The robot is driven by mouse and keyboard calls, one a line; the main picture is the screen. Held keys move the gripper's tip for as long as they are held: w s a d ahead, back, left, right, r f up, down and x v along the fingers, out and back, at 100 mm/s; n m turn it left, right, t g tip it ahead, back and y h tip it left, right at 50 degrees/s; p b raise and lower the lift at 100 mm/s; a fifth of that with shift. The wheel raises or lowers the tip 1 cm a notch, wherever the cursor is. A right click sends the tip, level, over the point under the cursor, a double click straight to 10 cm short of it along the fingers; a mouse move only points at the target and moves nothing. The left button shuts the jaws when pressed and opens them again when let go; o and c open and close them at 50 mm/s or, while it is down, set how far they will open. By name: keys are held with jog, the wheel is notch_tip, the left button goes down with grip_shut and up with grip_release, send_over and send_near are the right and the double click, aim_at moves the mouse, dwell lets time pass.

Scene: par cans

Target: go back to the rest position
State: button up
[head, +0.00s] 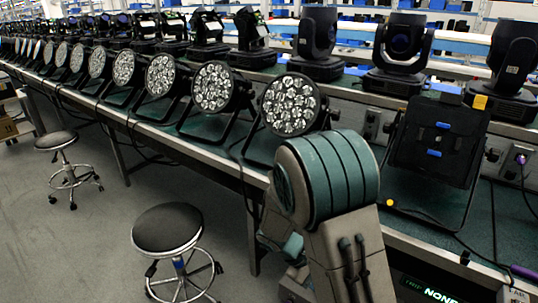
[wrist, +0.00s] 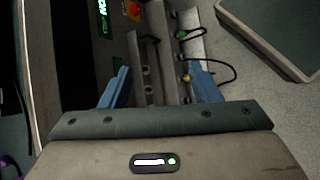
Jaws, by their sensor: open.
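My gripper (wrist: 160,88) shows in the wrist view with its two blue fingers spread wide apart. Nothing is held between them. Beyond the fingers are grey upright parts with a black cable and small green and yellow fittings. In the head view my arm, grey with a teal ribbed joint, stands folded in the lower middle, in front of the bench (head: 215,152). The gripper itself does not show in that view.
A row of round par cans (head: 213,87) lines the bench edge, with moving-head lights (head: 403,42) behind. A black panel-like fixture (head: 437,140) stands right of my arm. Two round stools (head: 168,228) (head: 56,140) stand on the grey floor at left, with open floor around them.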

jog(key=s+r+m+t+y+p, duration=0.1)
jog(key=s+r+p, duration=0.3)
jog(key=r, duration=0.6)
jog(key=s+r+m+t+y+p, duration=0.1)
jog(key=s+r+m+y+p, duration=0.3)
jog(key=r, duration=0.6)
jog(key=s+r+m+t+y+p, duration=0.1)
jog(key=s+r+m+y+p, duration=0.2)
jog(key=r, duration=0.8)
jog(key=shift+s+t+p, duration=0.4)
jog(key=shift+s+p, duration=0.55)
jog(key=shift+s, duration=0.3)
jog(key=c, duration=0.4)
jog(key=shift+d, duration=0.15)
jog(key=shift+c, duration=0.2)
